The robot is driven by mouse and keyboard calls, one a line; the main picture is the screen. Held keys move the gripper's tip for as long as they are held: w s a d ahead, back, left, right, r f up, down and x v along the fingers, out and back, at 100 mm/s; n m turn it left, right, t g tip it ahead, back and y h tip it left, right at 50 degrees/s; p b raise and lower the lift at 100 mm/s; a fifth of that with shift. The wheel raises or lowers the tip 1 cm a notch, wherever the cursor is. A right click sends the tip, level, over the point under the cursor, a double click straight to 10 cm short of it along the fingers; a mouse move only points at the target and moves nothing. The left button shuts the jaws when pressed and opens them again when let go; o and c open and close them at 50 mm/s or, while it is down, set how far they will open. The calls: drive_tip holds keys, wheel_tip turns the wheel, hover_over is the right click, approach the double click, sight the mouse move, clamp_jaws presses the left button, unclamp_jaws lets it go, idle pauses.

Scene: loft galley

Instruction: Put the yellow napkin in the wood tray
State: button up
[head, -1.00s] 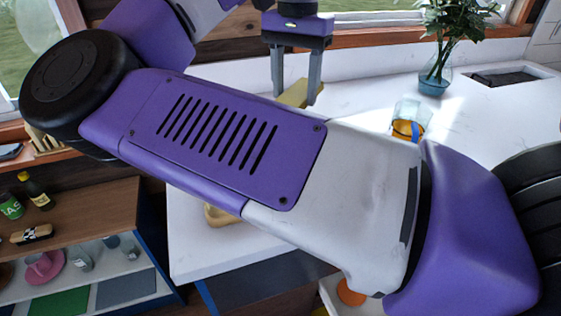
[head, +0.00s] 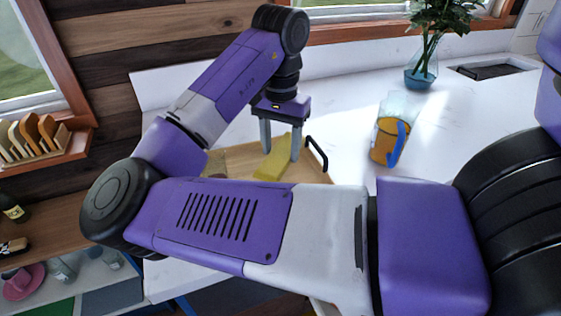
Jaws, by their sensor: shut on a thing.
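My gripper (head: 281,152) is shut on the yellow napkin (head: 271,167), which hangs at a slant between its two grey fingers. The wood tray (head: 225,160) lies on the white counter, under and around the napkin in the picture. Its black handle (head: 317,153) shows at the right end. The napkin's lower end overlaps the tray floor in this view; I cannot tell whether it touches. My own forearm hides the near side of the tray.
A glass pitcher (head: 390,128) with orange contents and a blue handle stands right of the tray. A blue vase (head: 421,74) with a plant is behind it. A toast rack (head: 32,140) sits on the left sill. Open shelves are at lower left.

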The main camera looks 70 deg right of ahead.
sight(281, 151)
drive_tip(key=shift+f, duration=2.2)
drive_tip(key=shift+f, duration=0.1)
drive_tip(key=o, duration=1.3)
drive_tip(key=shift+o, duration=0.2)
wheel_tip(281, 151, up, 12)
drive_tip(key=shift+r, duration=0.1)
